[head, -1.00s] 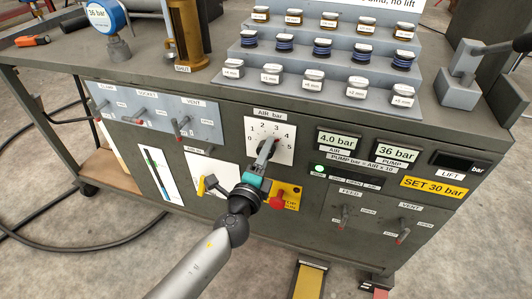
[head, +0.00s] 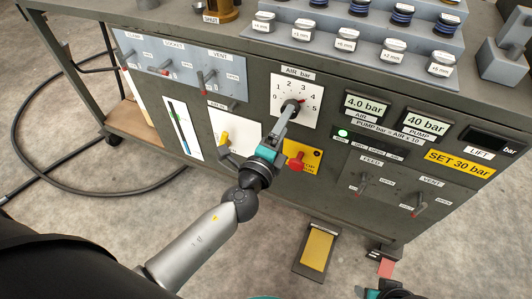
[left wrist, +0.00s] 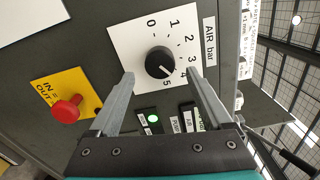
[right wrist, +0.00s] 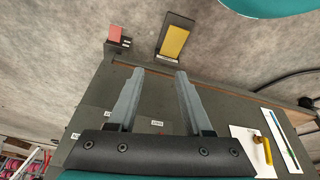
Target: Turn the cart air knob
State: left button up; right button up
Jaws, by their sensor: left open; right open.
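The black air knob (head: 290,106) sits on a white dial plate (head: 311,88) marked 0 to 5 under an "AIR bar" label. In the left wrist view the knob (left wrist: 159,62) shows a pale line aimed near 4 to 5. My left gripper (head: 284,120) is in front of the dial; in its wrist view the open fingers (left wrist: 160,73) are on either side of the knob, with gaps visible. The air display (head: 367,104) reads 4.0 bar and the pump display (head: 427,123) 40 bar. My right gripper (right wrist: 160,72) is open and empty, low before the cart.
A red stop knob (head: 296,160) on a yellow plate and a yellow-handled lever (head: 223,140) are close to my left gripper. A yellow pedal (head: 316,250) is on the floor. The "SET 30 bar" sign (head: 459,162) is at the right.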

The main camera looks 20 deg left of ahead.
pick_arm(q)
jog(key=s+b, duration=0.2)
jog(key=s, duration=0.8)
jog(key=shift+s+a, duration=0.2)
jog(key=shift+s, duration=0.2)
pick_arm(e)
jog(key=shift+t, duration=0.4)
jog(key=shift+w+r, duration=0.2)
jog(key=shift+r, duration=2.15)
